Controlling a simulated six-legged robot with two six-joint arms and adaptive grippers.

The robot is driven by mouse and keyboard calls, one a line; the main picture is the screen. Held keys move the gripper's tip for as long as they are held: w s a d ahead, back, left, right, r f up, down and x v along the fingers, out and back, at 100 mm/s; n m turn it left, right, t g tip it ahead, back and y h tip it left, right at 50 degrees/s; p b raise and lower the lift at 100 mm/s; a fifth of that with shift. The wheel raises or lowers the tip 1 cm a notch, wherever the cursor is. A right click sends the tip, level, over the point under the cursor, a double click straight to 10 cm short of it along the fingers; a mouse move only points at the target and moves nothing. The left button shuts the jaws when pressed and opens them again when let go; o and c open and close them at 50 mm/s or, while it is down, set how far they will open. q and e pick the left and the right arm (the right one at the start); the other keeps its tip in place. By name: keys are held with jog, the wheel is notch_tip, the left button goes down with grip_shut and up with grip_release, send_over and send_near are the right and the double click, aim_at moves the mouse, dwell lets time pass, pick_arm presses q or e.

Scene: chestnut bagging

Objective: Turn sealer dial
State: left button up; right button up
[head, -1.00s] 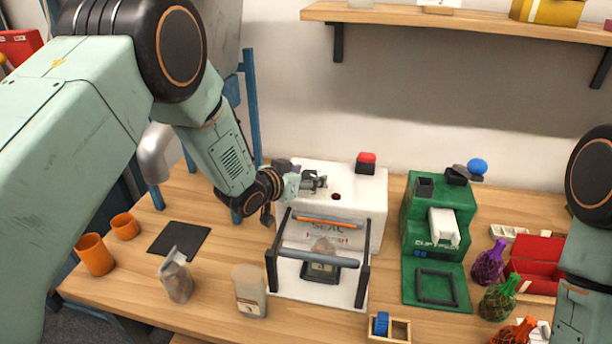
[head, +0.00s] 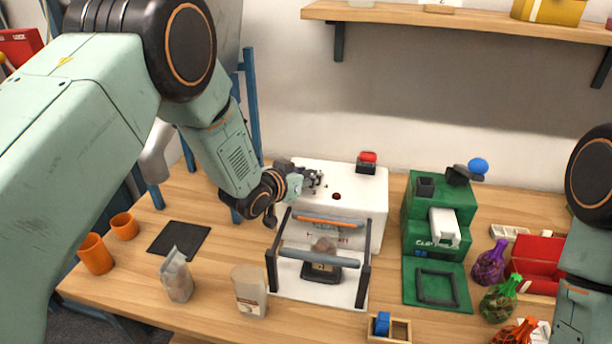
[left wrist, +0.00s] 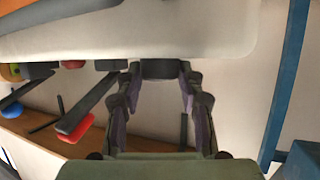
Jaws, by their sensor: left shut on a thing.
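The white sealer (head: 373,205) stands on the table in the middle of the head view, with a bar frame at its front. My left gripper (head: 316,181) is at the upper left of the sealer body. In the left wrist view its two fingers (left wrist: 160,82) close on a dark block, the sealer dial (left wrist: 160,69), beside the white housing (left wrist: 200,35). The dial's face and mark are hidden, so its angle cannot be told. A filled bag lies under the sealer's bar (head: 322,246). My right gripper is out of view.
A red button (head: 367,157) sits on top of the sealer. A green machine (head: 422,212) stands to its right, with several net bags beyond. A clear bag (head: 176,275) and a pale container (head: 249,292) stand at front left. A shelf (head: 450,20) hangs above.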

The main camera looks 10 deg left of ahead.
pick_arm(q)
jog(key=shift+d+r+n+t+y, duration=0.15)
jog(key=shift+n+t+y, duration=0.25)
jog(key=shift+n+y, duration=1)
jog(key=o, duration=1.2)
jog(key=shift+s, duration=0.1)
jog(key=v, duration=1.2)
jog(key=shift+d, duration=0.15)
